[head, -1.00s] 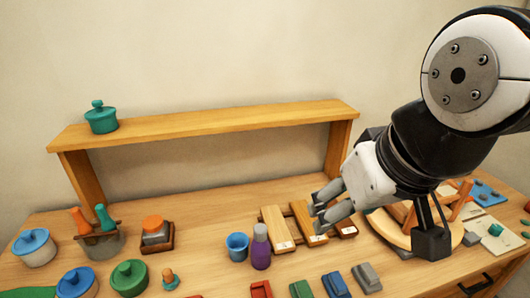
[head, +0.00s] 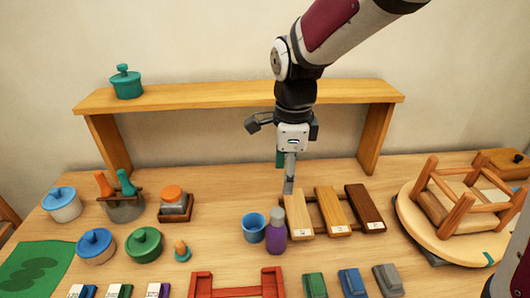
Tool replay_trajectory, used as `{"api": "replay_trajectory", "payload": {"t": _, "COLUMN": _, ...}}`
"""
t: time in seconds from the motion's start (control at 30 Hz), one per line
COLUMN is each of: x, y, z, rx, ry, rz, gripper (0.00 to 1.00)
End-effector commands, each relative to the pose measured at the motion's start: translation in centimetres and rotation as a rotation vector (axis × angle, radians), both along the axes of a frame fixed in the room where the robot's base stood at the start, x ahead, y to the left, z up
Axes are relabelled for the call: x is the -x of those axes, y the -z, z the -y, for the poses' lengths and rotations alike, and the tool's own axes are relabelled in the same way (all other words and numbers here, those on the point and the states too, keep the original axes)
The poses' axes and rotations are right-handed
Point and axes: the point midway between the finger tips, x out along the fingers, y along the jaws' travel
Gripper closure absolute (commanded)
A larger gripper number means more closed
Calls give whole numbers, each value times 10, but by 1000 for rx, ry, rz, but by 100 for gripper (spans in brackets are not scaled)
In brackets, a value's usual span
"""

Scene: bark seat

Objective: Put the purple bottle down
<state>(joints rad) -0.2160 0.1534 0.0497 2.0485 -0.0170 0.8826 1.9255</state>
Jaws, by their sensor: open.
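The purple bottle (head: 275,236), with a grey top, stands upright on the wooden table. It is just right of a blue cup (head: 254,227), close beside it. My gripper (head: 287,186) points down over the table behind the bottle and a little to its right. It is open, apart from the bottle, and I see nothing held in it. It is seen nearly edge-on, so the gap between its fingers hardly shows.
Wooden planks (head: 331,212) lie right of the bottle. A shelf (head: 230,96) spans the back, with a green pot (head: 126,82) on it. A red frame (head: 236,286) and coloured blocks (head: 349,283) lie in front. An upturned stool (head: 463,197) is at right.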

Motion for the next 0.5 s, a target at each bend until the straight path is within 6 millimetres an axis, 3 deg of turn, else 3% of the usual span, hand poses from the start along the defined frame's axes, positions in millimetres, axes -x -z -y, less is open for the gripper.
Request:
{"api": "replay_trajectory", "payload": {"t": 0.1, "x": -12, "y": 23, "z": -13, "rx": 1, "ry": 132, "rz": -39, "gripper": 45}}
{"api": "replay_trajectory", "payload": {"t": 0.2, "x": -17, "y": 33, "z": -18, "rx": 3, "ry": 202, "rz": -53, "gripper": 45}}
{"api": "replay_trajectory", "payload": {"t": 0.37, "x": -18, "y": 47, "z": -20, "rx": 5, "ry": 234, "rz": -63, "gripper": 45}}
{"api": "replay_trajectory", "payload": {"t": 0.5, "x": -17, "y": 73, "z": -20, "rx": 6, "ry": 233, "rz": -64, "gripper": 45}}
